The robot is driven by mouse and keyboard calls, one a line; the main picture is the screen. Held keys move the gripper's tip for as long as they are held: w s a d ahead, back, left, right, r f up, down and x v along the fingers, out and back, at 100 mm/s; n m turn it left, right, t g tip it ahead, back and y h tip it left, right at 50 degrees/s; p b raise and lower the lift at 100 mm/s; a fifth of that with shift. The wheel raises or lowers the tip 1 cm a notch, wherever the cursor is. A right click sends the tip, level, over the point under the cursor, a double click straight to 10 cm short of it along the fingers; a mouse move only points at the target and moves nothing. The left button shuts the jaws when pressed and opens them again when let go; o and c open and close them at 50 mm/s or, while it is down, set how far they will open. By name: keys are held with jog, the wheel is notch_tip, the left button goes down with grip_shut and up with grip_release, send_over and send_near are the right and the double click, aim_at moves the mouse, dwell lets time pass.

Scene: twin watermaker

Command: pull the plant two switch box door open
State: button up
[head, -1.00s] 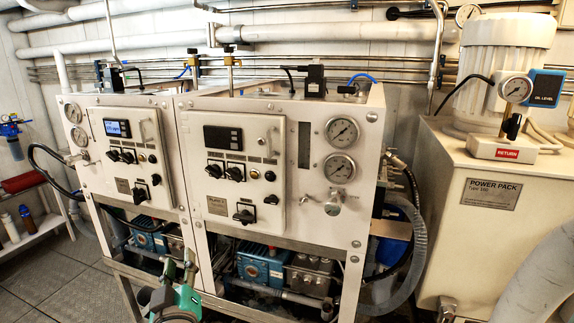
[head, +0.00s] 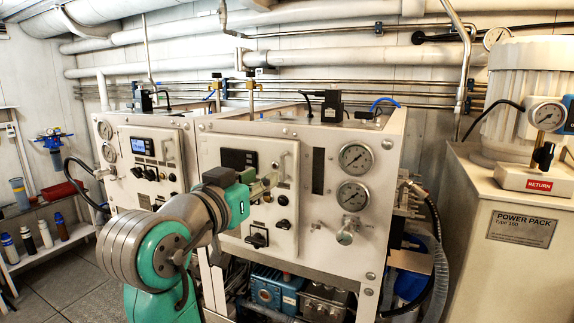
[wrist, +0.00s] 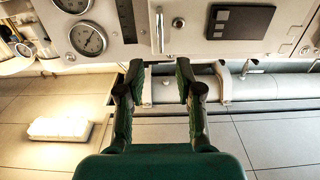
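The plant two switch box door (head: 262,222) is the light panel on the right-hand cabinet in the head view, with a dark display and black knobs. It looks shut. Its pale upright handle (head: 284,163) is near the door's upper right; in the wrist view the handle (wrist: 160,29) is at top centre, beside the dark display (wrist: 240,22). My gripper (head: 268,186) is in front of the door and hides part of it in the head view. In the wrist view my gripper (wrist: 160,72) has its two fingers apart, with nothing between them, pointing towards the handle without touching it.
Pressure gauges (head: 355,158) and a small valve (head: 347,231) are right of the door. The plant one cabinet (head: 142,165) stands to the left. The power pack (head: 510,225) is at the right. Pipes run along the wall. Bottles (head: 45,233) stand on a low shelf at far left.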

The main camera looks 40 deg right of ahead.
aim_at(281, 165)
jog(key=x, duration=1)
grip_shut()
